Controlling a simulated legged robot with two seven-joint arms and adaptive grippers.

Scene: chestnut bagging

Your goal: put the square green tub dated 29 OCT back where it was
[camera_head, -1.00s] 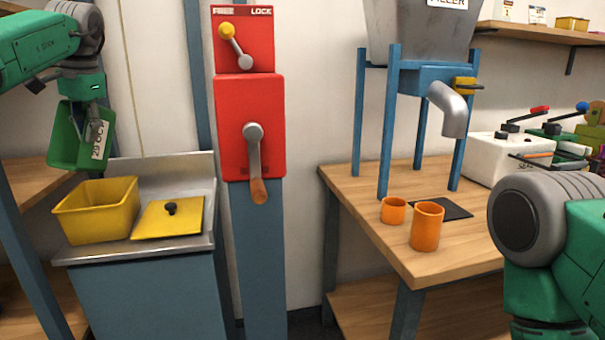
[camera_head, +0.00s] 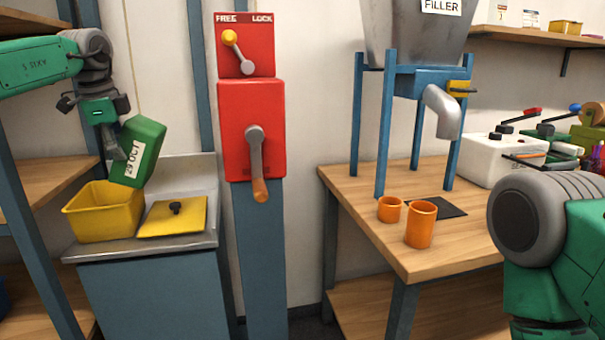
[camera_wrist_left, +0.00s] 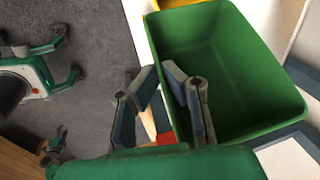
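The square green tub (camera_head: 143,143) has a white label reading 29 OCT. It hangs tilted in the air above the right side of the yellow tub. My left gripper (camera_head: 118,150) is at the tub's left side. In the left wrist view the green tub (camera_wrist_left: 235,75) shows its open top, and its inside looks empty. There the left gripper (camera_wrist_left: 172,95) has its fingers on either side of the tub's near wall, pinching it. My right gripper is out of view; only part of that arm shows.
The open yellow tub (camera_head: 102,218) and a yellow lid (camera_head: 172,216) with a black knob sit on the metal-topped cabinet (camera_head: 150,246). A wooden shelf (camera_head: 60,183) is at the left. The red lever box (camera_head: 251,130) stands right of the cabinet. Orange cups (camera_head: 421,224) stand on the wooden table.

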